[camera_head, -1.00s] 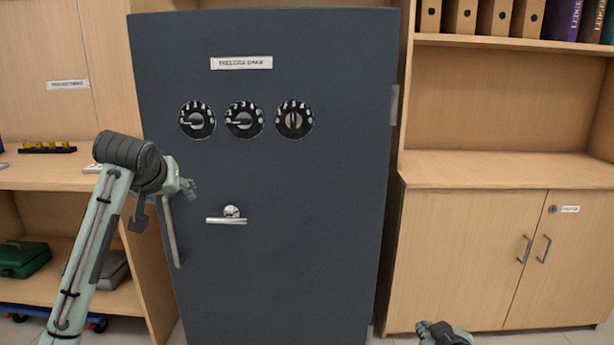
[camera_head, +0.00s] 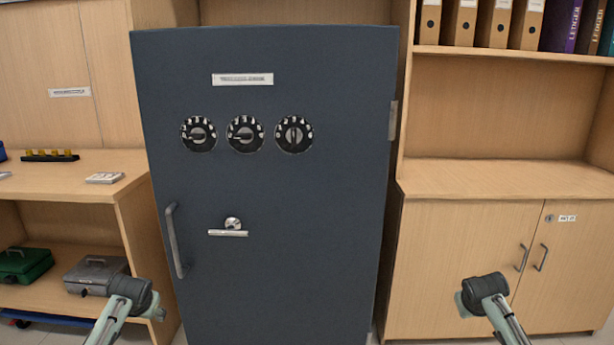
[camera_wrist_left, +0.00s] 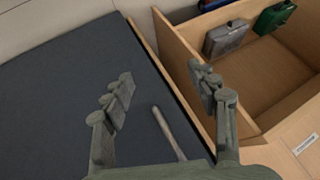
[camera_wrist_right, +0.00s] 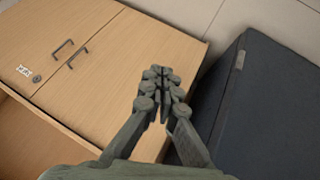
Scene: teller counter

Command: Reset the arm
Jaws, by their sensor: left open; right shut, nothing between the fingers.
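My left arm shows low at the left in the head view, and its gripper is partly hidden behind the wrist there. In the left wrist view my left gripper (camera_wrist_left: 165,95) is open and empty, with the safe's long bar handle (camera_wrist_left: 170,132) showing beyond and between the fingers. My right arm shows low at the right in the head view, in front of the cupboard. In the right wrist view my right gripper (camera_wrist_right: 162,75) is shut with its fingertips together and nothing held. The dark blue safe (camera_head: 330,220) stands closed between the arms, with a bar handle (camera_head: 174,240) on its left side.
The safe door has three dials (camera_head: 246,134) and a small lever (camera_head: 229,232). A wooden cupboard (camera_head: 450,260) stands right. Left shelves hold a green box (camera_head: 25,264), a grey box (camera_head: 92,275) and a small white item (camera_head: 105,178). The air before the safe's middle is clear.

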